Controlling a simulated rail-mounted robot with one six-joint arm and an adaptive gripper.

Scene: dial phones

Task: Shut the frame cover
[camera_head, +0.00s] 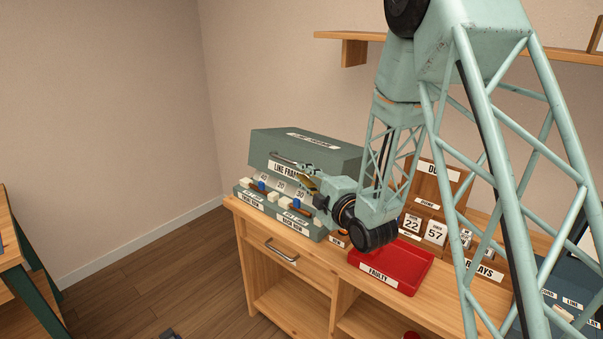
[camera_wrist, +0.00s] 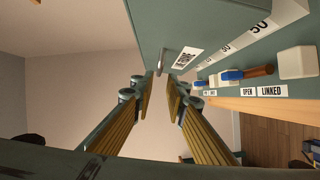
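The line frame is a grey-green box on the wooden bench, with its cover (camera_head: 318,150) raised above a front strip of numbers, blue plugs and white blocks (camera_head: 272,197). A metal bar handle (camera_head: 284,158) runs along the cover's front beside the label.
A red tray (camera_head: 392,268) marked faulty lies right of the frame, below my wrist. A wooden rack (camera_head: 436,183) with number cards stands behind it. A wall shelf (camera_head: 350,45) is above. A drawer handle (camera_head: 281,251) sticks out of the bench front.

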